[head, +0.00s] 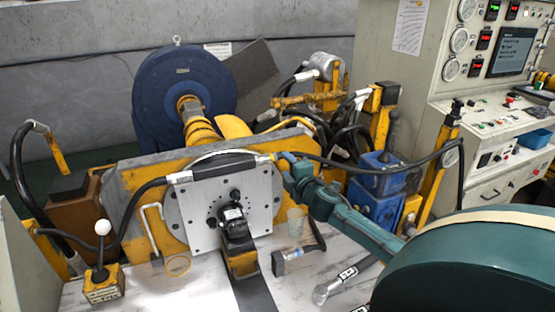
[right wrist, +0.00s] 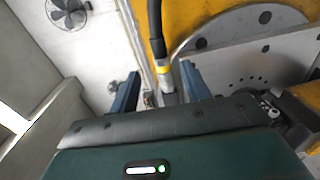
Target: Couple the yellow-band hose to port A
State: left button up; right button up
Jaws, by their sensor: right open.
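The yellow-band hose (head: 330,163) is black and runs from the right to the top right of the metal plate (head: 193,221). In the right wrist view its yellow band (right wrist: 162,70) and metal end fitting (right wrist: 168,98) lie between my right gripper's fingers. My right gripper (head: 283,161) is open around the fitting, and in the right wrist view (right wrist: 158,88) its fingers stand apart. The black motor (head: 235,222) is mounted on the plate's front. I cannot make out which opening is port A. My left gripper is not in view.
Another black hose with a silver fitting (head: 178,177) reaches the plate's top left. Blue blocks (head: 378,182) stand behind my right arm.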

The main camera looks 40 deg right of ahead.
aim_at(279, 158)
jog(key=shift+b+x, duration=1.05)
jog(key=shift+x, duration=2.65)
jog(key=shift+a+f, duration=0.1)
jog(key=shift+c, duration=0.2)
grip_shut()
